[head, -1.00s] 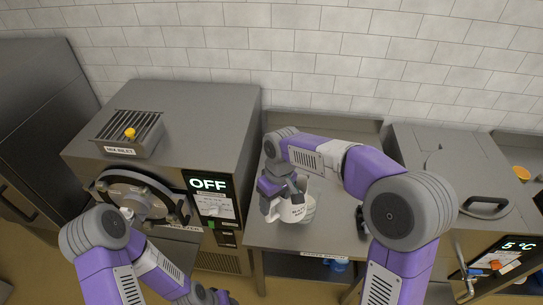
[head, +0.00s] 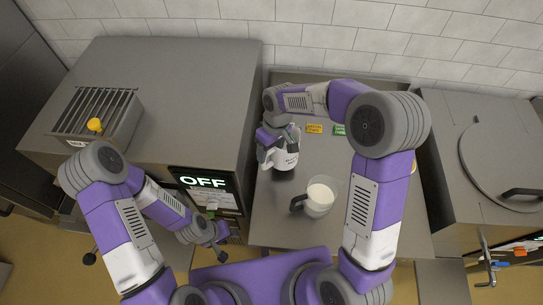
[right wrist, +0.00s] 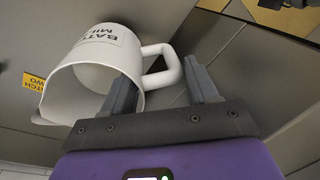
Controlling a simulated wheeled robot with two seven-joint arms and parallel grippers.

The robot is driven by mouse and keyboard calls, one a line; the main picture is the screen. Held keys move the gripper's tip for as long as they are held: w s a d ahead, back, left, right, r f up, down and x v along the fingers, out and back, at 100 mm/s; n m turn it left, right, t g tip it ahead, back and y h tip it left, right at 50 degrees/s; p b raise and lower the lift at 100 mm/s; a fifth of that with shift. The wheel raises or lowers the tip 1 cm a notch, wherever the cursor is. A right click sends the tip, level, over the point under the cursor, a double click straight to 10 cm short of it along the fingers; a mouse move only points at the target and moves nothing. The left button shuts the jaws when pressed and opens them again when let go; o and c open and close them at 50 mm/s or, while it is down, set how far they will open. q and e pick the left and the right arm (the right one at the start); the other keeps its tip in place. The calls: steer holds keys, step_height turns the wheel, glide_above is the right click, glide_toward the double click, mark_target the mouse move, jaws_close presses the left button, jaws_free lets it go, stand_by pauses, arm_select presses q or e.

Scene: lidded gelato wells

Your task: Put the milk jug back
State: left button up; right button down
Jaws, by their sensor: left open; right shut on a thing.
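A white jug with black lettering, partly readable as "BATCH MILK", shows in the head view (head: 287,158) and the right wrist view (right wrist: 100,58). My right gripper (head: 277,136) is shut on its handle, which lies between the fingers in the wrist view (right wrist: 165,75). The part of the jug's interior that I see looks empty. In the head view it is over the rear left of the steel counter (head: 262,225); I cannot tell whether it touches it. My left gripper (head: 218,248) is open and empty in front of the machine.
A clear pitcher (head: 319,197) with white contents and a dark handle stands on the counter near the held jug. A yellow tag (head: 314,129) and a green tag (head: 340,130) lie behind. A steel machine reading "OFF" (head: 203,182) is left; a lidded well (head: 505,165) is right.

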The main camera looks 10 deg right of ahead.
mark_target(270, 164)
steer(key=shift+w+f, duration=0.2)
steer(key=shift+f, duration=2)
steer(key=shift+c, duration=1.5)
jaws_free()
steer(key=r, duration=0.4)
steer(key=d+r, duration=0.1)
steer(key=r, duration=0.3)
steer(key=w+r, duration=0.1)
steer(key=r, duration=0.3)
steer(key=shift+d, duration=0.4)
